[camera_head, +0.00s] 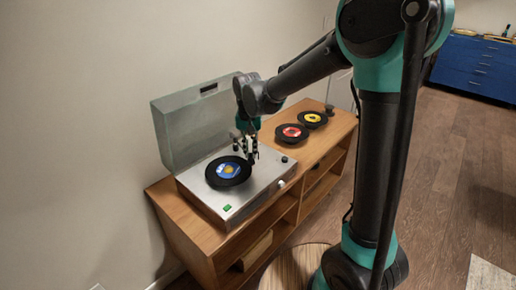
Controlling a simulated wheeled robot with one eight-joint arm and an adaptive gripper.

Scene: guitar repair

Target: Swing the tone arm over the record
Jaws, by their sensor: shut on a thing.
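The record player (255,193) is a silver deck on a wooden cabinet, with its clear lid (195,125) standing open at the back left. A black record with a blue and yellow label (228,171) lies on the platter. My gripper (251,157) is low over the deck, just right of and behind the record. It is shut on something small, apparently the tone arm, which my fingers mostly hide. I cannot make out how far the tone arm reaches over the record.
Records with a red label (292,132) and a yellow label (313,118) lie on the wooden cabinet (327,135) beyond the player. A round wooden top (292,268) stands in front. A blue drawer chest (474,66) is far off at right. The wall is close behind the lid.

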